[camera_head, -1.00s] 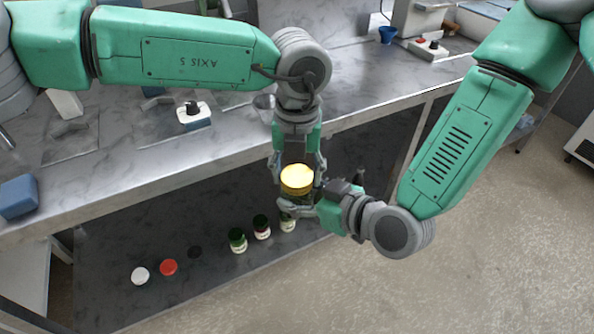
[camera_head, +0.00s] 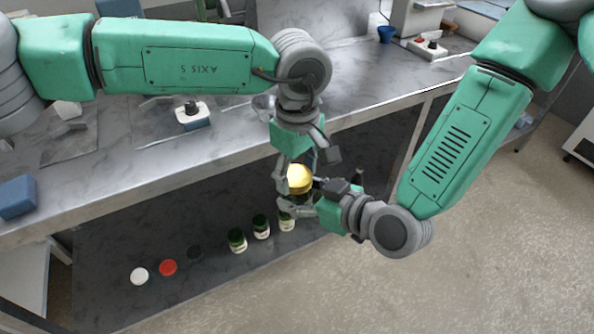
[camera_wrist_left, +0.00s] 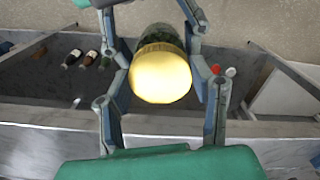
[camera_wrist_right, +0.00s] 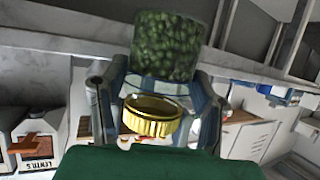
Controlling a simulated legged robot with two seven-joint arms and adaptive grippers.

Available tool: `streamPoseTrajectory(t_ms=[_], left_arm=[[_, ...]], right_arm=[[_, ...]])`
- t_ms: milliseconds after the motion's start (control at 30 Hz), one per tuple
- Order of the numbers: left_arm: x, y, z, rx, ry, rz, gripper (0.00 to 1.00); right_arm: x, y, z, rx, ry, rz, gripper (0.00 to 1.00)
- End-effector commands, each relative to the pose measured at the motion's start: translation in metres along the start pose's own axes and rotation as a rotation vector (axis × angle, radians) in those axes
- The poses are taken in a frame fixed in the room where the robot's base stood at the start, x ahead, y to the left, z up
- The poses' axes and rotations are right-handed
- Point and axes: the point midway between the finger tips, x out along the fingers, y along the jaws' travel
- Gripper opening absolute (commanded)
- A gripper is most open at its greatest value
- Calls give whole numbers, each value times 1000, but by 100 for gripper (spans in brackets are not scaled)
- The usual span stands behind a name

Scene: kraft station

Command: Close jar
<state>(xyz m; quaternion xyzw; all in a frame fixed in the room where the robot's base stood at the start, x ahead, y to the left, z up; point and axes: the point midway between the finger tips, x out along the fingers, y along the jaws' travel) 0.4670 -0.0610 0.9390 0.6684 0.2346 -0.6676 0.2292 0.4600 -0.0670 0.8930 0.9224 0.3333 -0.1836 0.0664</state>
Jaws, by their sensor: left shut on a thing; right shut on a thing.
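The jar (camera_wrist_right: 165,45) has a dark green body and a broad gold lid (camera_head: 299,178). In the left wrist view the lid (camera_wrist_left: 161,75) faces the camera, with the green body behind it. My left gripper (camera_head: 295,165) comes down from above, shut on the lid, one finger on each side. My right gripper (camera_head: 300,207) comes from the right, below the lid, shut on the jar body. In the right wrist view the gold lid (camera_wrist_right: 152,118) shows below the green body; my fingers flank them. I cannot tell whether the lid sits flush.
Below stand several small dark jars (camera_head: 237,240). A white lid (camera_head: 139,276) and a red lid (camera_head: 168,267) lie left of them. Open floor lies at right.

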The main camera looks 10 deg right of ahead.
Motion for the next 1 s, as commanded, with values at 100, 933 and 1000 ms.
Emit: streamPoseTrajectory(t_ms=[100, 933, 1000], left_arm=[[-2, 4, 0, 258, 2, 15, 14], [-13, 2, 1, 566, 3, 9, 73], [-25, 2, 1, 566, 4, 9, 73]], right_arm=[[-1, -8, 0, -3, -1, -20, 0], [0, -3, -1, -1, 2, -8, 0], [0, -3, -1, -1, 2, -7, 0]])
